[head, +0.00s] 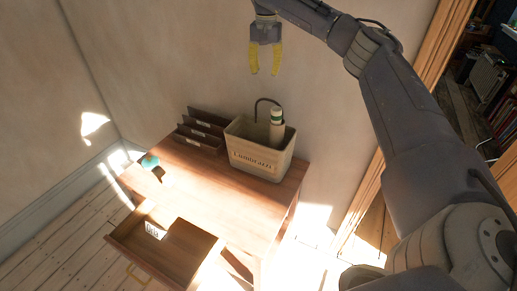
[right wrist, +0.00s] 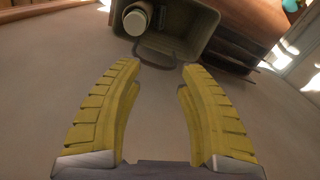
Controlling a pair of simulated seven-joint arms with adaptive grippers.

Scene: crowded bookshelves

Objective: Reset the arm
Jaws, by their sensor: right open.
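My right gripper (head: 264,72) has yellow fingers and hangs in the air near the wall, above the desk and the beige basket. Its fingers are apart with nothing between them, as the right wrist view (right wrist: 158,110) also shows. My right arm comes in from the right and bends at the upper middle of the head view. My left gripper is not in view.
A wooden desk (head: 232,208) stands against the wall with its drawer (head: 130,246) pulled out. On it are a beige basket (head: 250,165) holding a bottle (head: 276,122), a dark letter organizer (head: 200,140) and a teal round object (head: 150,161). A doorway opens at right.

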